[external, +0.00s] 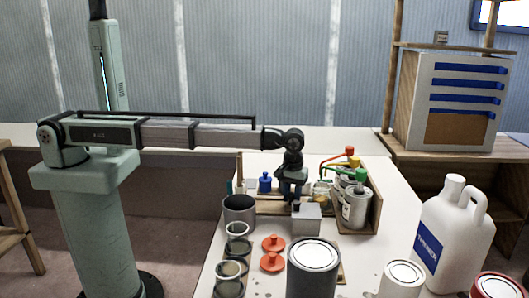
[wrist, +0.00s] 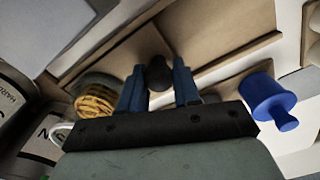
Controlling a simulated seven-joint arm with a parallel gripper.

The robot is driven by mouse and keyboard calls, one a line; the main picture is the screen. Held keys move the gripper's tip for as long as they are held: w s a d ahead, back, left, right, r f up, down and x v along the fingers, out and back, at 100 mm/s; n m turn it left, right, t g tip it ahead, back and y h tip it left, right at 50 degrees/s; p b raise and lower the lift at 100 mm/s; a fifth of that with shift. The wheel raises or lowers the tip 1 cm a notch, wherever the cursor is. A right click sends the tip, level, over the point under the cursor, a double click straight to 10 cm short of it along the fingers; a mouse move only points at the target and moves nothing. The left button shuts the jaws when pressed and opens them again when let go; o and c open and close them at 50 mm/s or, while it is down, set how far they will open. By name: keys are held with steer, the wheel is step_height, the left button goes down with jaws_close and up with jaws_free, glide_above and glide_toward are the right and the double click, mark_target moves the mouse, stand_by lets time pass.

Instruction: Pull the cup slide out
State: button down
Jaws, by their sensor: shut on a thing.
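My gripper (external: 289,194) points down over the middle of the bench. In the wrist view its blue fingers (wrist: 158,88) are shut on a small dark rounded knob (wrist: 158,72). Pale wooden boards (wrist: 225,32) lie beyond the knob, and a wooden part (external: 268,206) also shows below the gripper in the external view. Which of these is the cup slide, and how the knob joins it, I cannot tell. The fingertips are partly hidden in the external view.
A grey box (external: 307,219) stands just in front of my gripper. Red lids (external: 272,262), a large can (external: 313,272) and a white jug (external: 450,235) crowd the front.

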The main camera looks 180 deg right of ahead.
steer(key=shift+d, duration=0.1)
steer(key=d, duration=1.2)
steer(key=shift+d, duration=0.3)
steer(key=shift+a, duration=0.1)
steer(key=c, duration=0.9)
jaws_free()
steer(key=shift+r, duration=0.1)
step_height(320, 180, up, 14)
steer(key=shift+f, duration=0.15)
